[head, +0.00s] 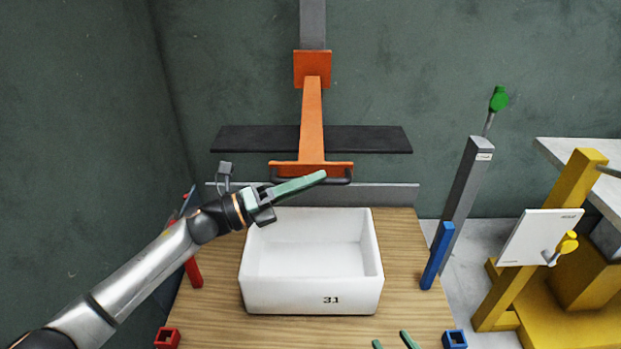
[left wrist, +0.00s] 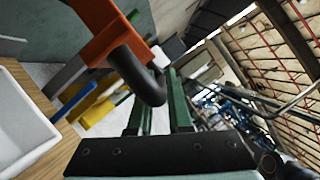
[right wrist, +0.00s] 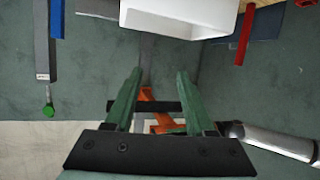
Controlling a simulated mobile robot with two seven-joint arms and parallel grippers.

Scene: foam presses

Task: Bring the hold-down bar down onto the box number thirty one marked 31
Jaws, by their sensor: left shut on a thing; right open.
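The white open box (head: 330,300), marked 31, sits on a wooden table. Behind and above it, an orange press arm (head: 312,120) with a wide black bar (head: 370,139) across it hangs on a grey upright post. A dark handle (head: 344,181) is at the orange arm's lower front; it also shows in the left wrist view (left wrist: 138,72). My left gripper (head: 322,177) is shut on this handle, above the box's back rim. My right gripper (head: 391,342) is open and empty, low in front of the box; its fingers show in the right wrist view (right wrist: 152,85).
A red post (head: 194,272) stands left and a blue post (head: 437,257) right of the box. Red (head: 167,338) and blue (head: 455,339) sockets sit at the front. A grey lever with a green knob (head: 498,99) and a yellow frame (head: 540,240) are at right.

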